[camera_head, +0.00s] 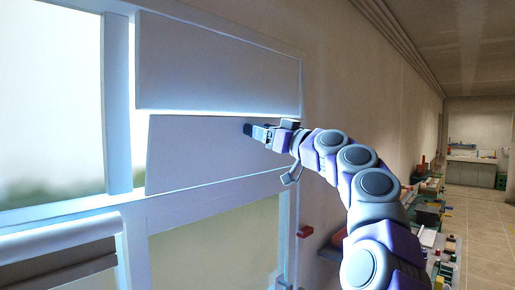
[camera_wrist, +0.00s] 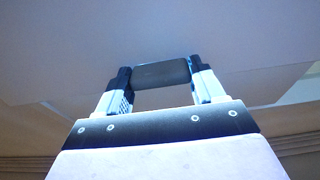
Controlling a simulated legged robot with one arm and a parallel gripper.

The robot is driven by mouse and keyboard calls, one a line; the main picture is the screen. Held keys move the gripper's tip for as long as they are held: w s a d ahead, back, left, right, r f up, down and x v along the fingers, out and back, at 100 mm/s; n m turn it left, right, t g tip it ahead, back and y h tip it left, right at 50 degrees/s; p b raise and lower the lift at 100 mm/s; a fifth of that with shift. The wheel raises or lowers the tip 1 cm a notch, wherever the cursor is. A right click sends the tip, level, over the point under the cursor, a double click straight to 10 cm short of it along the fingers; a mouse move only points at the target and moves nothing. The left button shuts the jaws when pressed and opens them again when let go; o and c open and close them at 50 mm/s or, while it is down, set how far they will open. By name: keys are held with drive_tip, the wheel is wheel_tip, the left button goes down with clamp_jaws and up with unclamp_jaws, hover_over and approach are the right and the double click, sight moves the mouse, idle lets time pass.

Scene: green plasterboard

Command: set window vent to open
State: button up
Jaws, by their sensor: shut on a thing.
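The window vent shows in the head view as two pale flat panels, an upper panel (camera_head: 215,65) and a lower panel (camera_head: 200,150). A bright narrow gap runs between them, and the lower panel looks tilted. My gripper (camera_head: 254,131) is at the right part of the lower panel, near its top edge. In the wrist view its two fingers (camera_wrist: 160,76) stand on either side of a dark handle (camera_wrist: 161,72) and are shut on it. The handle sits against a pale surface. Its attachment is hidden.
A white window frame (camera_head: 118,105) surrounds the panels, with bright glass (camera_head: 50,90) at left. A rolled blind (camera_head: 60,240) is at lower left. A red block (camera_head: 305,231) is on the wall below. A cluttered bench (camera_head: 428,215) lies right; the floor (camera_head: 485,215) beyond is clear.

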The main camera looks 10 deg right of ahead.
drive_tip(key=shift+t+y, duration=0.5)
drive_tip(key=shift+t, duration=0.3)
drive_tip(key=s+d+f+b, duration=0.1)
drive_tip(key=b, duration=0.2)
drive_tip(key=s+d+f+b, duration=0.1)
drive_tip(key=f+b, duration=0.1)
drive_tip(key=b, duration=0.2)
drive_tip(key=shift+s+f, duration=0.15)
drive_tip(key=shift+s, duration=0.05)
drive_tip(key=shift+f, duration=0.15)
drive_tip(key=o, duration=1.2)
drive_tip(key=shift+s, duration=0.1)
drive_tip(key=shift+c, duration=0.2)
drive_tip(key=shift+o, duration=0.6)
drive_tip(key=shift+s, duration=0.2)
drive_tip(key=shift+o, duration=1.2)
drive_tip(key=shift+w+d, duration=0.2)
drive_tip(key=shift+s+r, duration=0.15)
drive_tip(key=shift+r, duration=0.05)
drive_tip(key=shift+s+b, duration=0.1)
drive_tip(key=shift+b, duration=0.2)
